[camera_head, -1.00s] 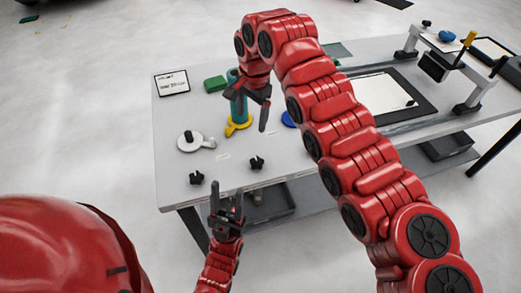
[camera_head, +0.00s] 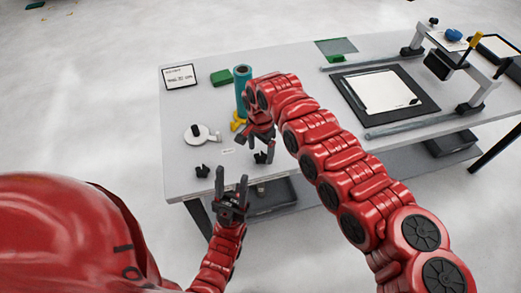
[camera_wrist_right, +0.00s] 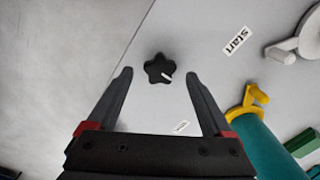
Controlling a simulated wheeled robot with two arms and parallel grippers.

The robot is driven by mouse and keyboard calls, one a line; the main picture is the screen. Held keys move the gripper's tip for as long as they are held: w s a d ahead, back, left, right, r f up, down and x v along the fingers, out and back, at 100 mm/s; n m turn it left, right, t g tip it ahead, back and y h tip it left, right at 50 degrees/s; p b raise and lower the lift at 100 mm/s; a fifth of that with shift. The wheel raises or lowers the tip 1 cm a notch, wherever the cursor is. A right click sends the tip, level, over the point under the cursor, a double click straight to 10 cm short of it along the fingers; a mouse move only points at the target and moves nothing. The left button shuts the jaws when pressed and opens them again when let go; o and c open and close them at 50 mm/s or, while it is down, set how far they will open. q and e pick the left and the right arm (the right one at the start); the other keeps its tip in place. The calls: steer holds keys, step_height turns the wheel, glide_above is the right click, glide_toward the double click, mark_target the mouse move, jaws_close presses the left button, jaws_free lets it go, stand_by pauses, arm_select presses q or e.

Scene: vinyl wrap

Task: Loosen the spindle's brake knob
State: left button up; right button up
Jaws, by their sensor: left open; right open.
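A black star-shaped knob (camera_head: 261,157) sits near the table's front edge; in the right wrist view the knob (camera_wrist_right: 160,68) shows a white mark and lies between the fingertips. A teal roll (camera_head: 242,85) stands upright on a spindle with a yellow base (camera_head: 238,122) behind the right gripper, partly hidden. My left gripper (camera_head: 232,180) is open and empty in front of the table edge.
A white disc with a black knob (camera_head: 197,134) lies left of the roll. A green block (camera_head: 221,78) and a framed card (camera_head: 179,77) are at the back left. A black-framed panel (camera_head: 423,107) and rails fill the right. A "start" label (camera_wrist_right: 237,40) lies beside the near knob.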

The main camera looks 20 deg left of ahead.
mark_target(261, 158)
steer(key=shift+f, duration=1.1)
steer(key=shift+c, duration=0.3)
